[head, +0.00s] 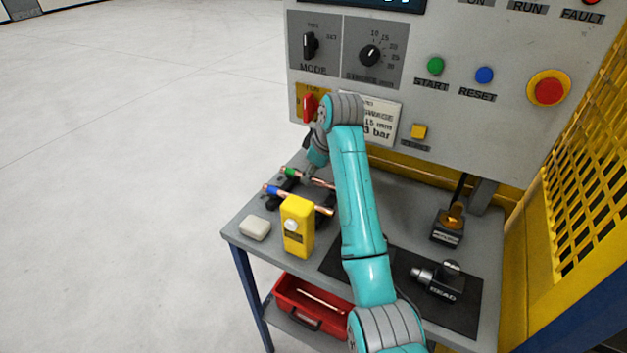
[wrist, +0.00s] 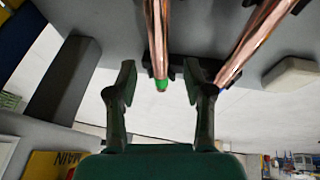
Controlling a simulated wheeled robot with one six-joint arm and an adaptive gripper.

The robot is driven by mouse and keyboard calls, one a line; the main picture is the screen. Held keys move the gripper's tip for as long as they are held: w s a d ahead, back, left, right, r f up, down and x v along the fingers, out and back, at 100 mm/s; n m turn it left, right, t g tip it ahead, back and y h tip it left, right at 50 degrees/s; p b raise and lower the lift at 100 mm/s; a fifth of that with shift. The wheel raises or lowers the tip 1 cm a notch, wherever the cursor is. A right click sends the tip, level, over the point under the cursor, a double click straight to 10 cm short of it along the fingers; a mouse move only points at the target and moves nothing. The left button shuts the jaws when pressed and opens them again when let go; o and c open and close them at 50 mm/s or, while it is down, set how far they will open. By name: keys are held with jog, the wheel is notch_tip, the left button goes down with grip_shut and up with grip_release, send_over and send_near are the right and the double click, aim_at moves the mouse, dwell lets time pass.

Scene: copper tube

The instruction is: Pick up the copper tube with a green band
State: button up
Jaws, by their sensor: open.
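The copper tube with a green band (head: 320,182) lies across a dark rack on the bench, with its green end toward the left. In the wrist view the tube (wrist: 156,38) comes down from the top edge to its green end. My gripper (wrist: 160,70) is open, one finger on each side of the green end, with visible gaps. No contact with the tube shows. In the head view my gripper (head: 309,172) is small and dark above the green-banded tube, partly hidden by my arm.
A second copper tube with a blue band (head: 283,193) lies alongside, nearer the front; it also shows in the wrist view (wrist: 250,42). A yellow box (head: 298,238) and a whitish block (head: 255,228) stand in front. A control panel (head: 455,130) rises behind. A red bin (head: 305,305) sits below.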

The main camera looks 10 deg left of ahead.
jog(key=shift+x, duration=1.45)
jog(key=shift+c, duration=0.3)
grip_shut()
notch_tip(320, 180, up, 10)
